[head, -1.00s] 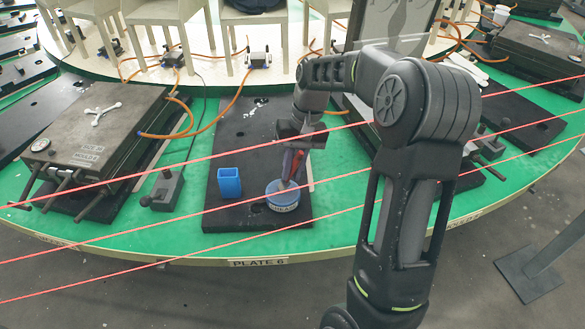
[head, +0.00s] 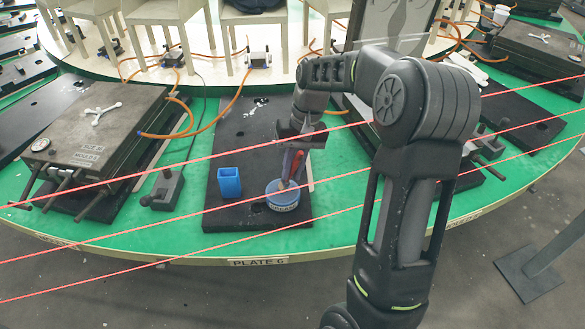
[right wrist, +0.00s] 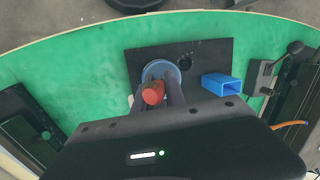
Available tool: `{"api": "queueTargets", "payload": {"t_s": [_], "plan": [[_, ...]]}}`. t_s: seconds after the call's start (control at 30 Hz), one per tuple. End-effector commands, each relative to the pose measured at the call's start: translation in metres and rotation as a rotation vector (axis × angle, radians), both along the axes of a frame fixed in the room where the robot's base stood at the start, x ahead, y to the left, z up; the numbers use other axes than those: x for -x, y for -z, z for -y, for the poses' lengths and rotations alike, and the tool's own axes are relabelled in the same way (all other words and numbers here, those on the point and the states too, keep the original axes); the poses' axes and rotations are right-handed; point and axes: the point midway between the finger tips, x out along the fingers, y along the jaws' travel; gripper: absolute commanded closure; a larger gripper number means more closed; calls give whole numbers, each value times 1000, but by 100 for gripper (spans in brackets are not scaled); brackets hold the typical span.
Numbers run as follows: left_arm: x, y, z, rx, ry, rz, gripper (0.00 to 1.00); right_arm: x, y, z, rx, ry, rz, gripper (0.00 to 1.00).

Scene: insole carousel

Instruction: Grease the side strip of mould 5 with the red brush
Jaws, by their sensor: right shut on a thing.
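My right gripper (head: 290,157) is shut on the red brush (head: 297,164). The brush points down into the round blue grease tin (head: 283,204), its lower end at the tin's opening. In the right wrist view the red handle end (right wrist: 153,93) sits between the fingers, over the tin (right wrist: 160,70). The bristles are hidden there. The tin stands on a black plate (head: 235,212) behind the "PLATE 6" label. An open mould (head: 392,30) stands behind my right arm, which hides much of it. I cannot tell which mould is number 5. My left gripper is not in view.
A blue open box (head: 229,184) stands left of the tin. A closed mould (head: 95,125) with rods lies further left, with a small lever block (head: 163,190) beside it. Orange hoses cross the green carousel (head: 190,222). Red lines run across in front.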

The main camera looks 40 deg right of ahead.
Motion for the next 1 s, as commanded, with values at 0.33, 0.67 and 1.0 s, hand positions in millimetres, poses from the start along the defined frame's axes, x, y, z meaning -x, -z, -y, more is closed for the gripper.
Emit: {"api": "queueTargets", "payload": {"t_s": [0.33,0.67,1.0], "plan": [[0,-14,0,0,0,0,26,1,-16,0,0,-1,-2,100],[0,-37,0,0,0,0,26,0,-45,0,0,0,0,100],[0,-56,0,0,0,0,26,0,-70,0,0,0,-1,100]]}}
